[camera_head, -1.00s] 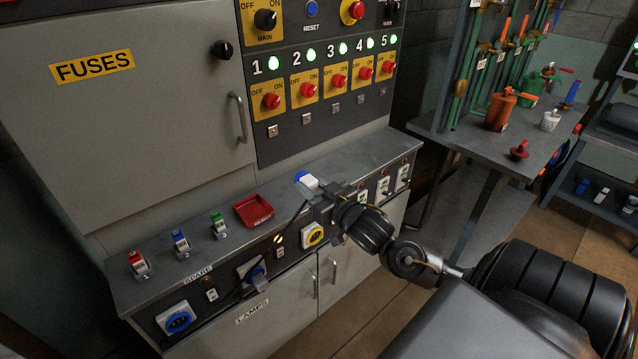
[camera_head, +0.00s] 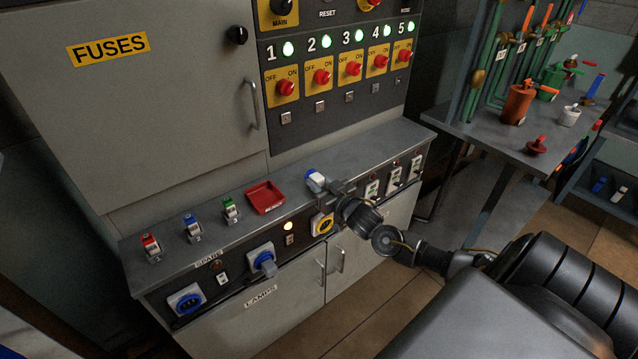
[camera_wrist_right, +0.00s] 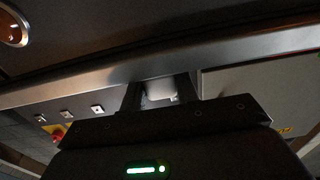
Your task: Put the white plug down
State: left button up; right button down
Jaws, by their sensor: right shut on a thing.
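The white plug (camera_head: 315,181) with a blue end is in my right gripper (camera_head: 329,186), over the grey ledge (camera_head: 350,158) of the cabinet, right of the red tray. My right gripper is shut on the plug. I cannot tell whether the plug touches the ledge. In the right wrist view a pale part of the plug (camera_wrist_right: 160,92) shows between the two dark fingers (camera_wrist_right: 160,94); the rest is hidden. My left gripper is not in view.
The red tray (camera_head: 265,198) lies on the ledge, with red, blue and green labelled fuses (camera_head: 191,229) further left. The switch panel (camera_head: 340,80) rises behind. Sockets (camera_head: 185,298) line the front face below. The ledge right of the plug looks clear.

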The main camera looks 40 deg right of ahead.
jog(key=shift+f, duration=0.1)
jog(key=shift+f, duration=0.2)
jog(key=c, duration=1.3)
grip_release()
jog(key=shift+o, duration=1.2)
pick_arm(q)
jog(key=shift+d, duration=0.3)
